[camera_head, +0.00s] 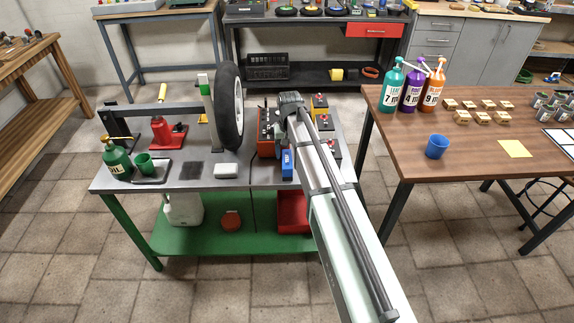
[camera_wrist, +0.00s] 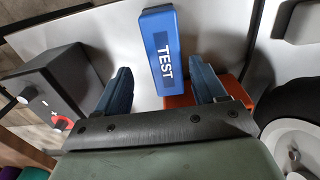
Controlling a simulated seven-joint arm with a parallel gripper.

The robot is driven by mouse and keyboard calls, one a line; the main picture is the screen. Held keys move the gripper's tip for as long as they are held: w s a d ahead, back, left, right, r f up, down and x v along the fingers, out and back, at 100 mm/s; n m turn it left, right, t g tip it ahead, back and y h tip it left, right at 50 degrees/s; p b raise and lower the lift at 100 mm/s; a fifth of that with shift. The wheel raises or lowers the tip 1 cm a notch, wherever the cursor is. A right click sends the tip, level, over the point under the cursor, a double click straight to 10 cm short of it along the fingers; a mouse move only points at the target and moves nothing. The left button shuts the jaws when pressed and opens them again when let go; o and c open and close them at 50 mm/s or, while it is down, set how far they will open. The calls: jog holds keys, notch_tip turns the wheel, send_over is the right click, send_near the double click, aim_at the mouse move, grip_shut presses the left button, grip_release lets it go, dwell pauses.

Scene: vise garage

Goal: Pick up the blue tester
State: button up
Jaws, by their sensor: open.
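The blue tester (camera_head: 287,164) is a small box on the grey workbench, near its front edge, just left of my arm in the head view. I see a gap on both sides, and no clear contact. In the head view my gripper's fingers are hidden behind my wrist.
An orange-red battery-like box (camera_head: 266,148) stands left of the tester. A dark box with a red knob (camera_wrist: 45,95) is left of my fingers in the wrist view. A wheel (camera_head: 229,108) stands upright on the workbench (camera_head: 190,184). A white block (camera_head: 226,170) lies near the front edge.

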aim_at(287, 158)
jog(key=shift+s+a+f, duration=0.15)
jog(key=shift+a+f, duration=0.05)
jog(key=shift+f, duration=1.1)
jog(key=shift+s+a+f, duration=0.1)
jog(key=shift+a+f, duration=0.05)
jog(key=shift+f, duration=1.15)
jog(key=c, duration=1.2)
jog(key=shift+o, duration=0.2)
jog(key=shift+r, duration=0.15)
notch_tip(287, 158, up, 9)
jog(key=shift+r, duration=0.1)
jog(key=w+d+r, duration=0.1)
jog(key=d+r, duration=0.2)
jog(key=d, duration=0.5)
jog(key=w+d+r, duration=0.1)
jog(key=d+r, duration=0.3)
jog(key=d, duration=0.4)
